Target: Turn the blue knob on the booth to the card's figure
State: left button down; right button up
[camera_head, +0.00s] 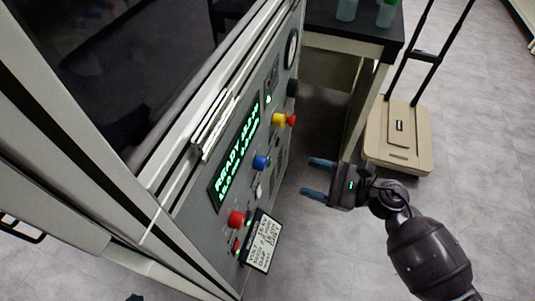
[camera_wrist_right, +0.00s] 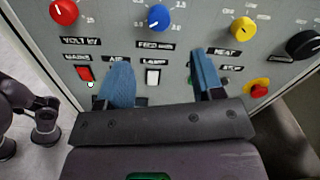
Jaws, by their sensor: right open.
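The booth's grey control panel (camera_head: 232,205) carries the blue knob (camera_head: 261,162) between a red knob and a yellow one. In the right wrist view the blue knob (camera_wrist_right: 157,18) sits at the top, above the FEED label, with small scale figures around it. The card (camera_head: 263,242), with a black border, hangs at the panel's lower edge; its lines are too small to read surely. My right gripper (camera_head: 311,178) is open and empty, apart from the panel. Its blue fingers (camera_wrist_right: 160,58) point towards the panel, below the blue knob. Only a dark blue tip, perhaps my left gripper (camera_head: 135,297), shows at the bottom edge.
A red knob (camera_wrist_right: 64,12), yellow knob (camera_wrist_right: 242,30) and black knob (camera_wrist_right: 303,44) share the row. Below are a red switch (camera_wrist_right: 85,74), a white switch (camera_wrist_right: 153,77) and a red-and-yellow stop button (camera_wrist_right: 258,88). A beige cart (camera_head: 398,145) stands beyond my right gripper.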

aim_at(265, 165)
jog(key=shift+n, duration=0.3)
jog(key=x, duration=1.1)
jog(key=shift+s+f, duration=0.1)
jog(key=c, duration=0.9)
